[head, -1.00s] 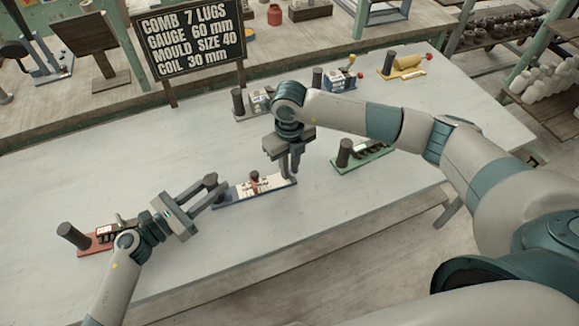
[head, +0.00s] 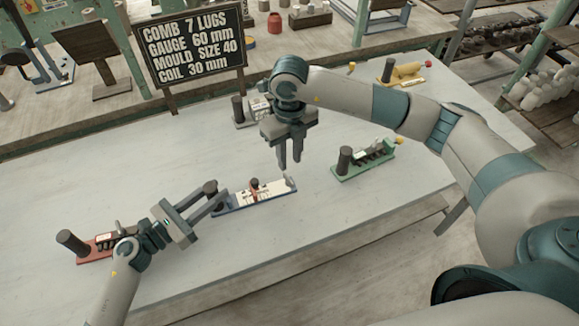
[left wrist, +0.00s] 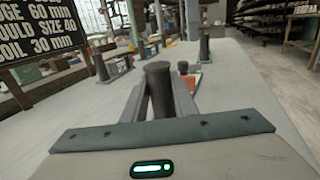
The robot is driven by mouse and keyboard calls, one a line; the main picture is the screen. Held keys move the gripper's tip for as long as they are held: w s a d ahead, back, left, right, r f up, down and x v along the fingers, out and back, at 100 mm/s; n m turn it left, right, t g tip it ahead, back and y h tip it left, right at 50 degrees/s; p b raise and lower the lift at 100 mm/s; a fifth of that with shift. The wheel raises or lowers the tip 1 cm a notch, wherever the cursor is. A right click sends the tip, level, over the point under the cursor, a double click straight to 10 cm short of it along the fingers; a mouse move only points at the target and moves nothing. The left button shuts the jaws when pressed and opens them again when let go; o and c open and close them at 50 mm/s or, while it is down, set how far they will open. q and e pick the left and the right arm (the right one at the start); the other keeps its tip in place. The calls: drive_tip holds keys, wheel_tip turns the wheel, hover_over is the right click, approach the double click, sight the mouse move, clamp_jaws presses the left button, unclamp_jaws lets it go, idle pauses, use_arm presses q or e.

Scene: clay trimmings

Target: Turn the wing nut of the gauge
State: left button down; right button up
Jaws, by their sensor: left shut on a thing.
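The gauge is a blue base with a white scale plate (head: 262,195) on the table, with a dark upright post (head: 210,187) at its left end. A small dark knob on a reddish slider (head: 254,185), perhaps the wing nut, stands mid-plate; its wings are too small to make out. My left gripper (head: 212,197) is shut on the post, which also shows between the fingers in the left wrist view (left wrist: 160,92). My right gripper (head: 290,164) is above and behind the gauge's right end, pointing down, its fingers slightly apart and empty.
A red-based tool (head: 98,248) is at the left, a green-based tool (head: 362,166) right of the gauge, and a yellow one (head: 405,74) farther back. A dark sign (head: 190,45) with white text stands at the back.

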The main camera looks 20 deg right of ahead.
drive_tip(key=shift+r, duration=2.05)
use_arm(q)
drive_tip(key=c, duration=1.4)
unclamp_jaws()
drive_tip(key=shift+o, duration=0.2)
drive_tip(key=shift+a, duration=0.1)
drive_tip(key=v, duration=1.2)
drive_tip(key=shift+s, duration=0.1)
drive_tip(key=shift+r, duration=0.15)
use_arm(e)
drive_tip(key=shift+r, duration=0.1)
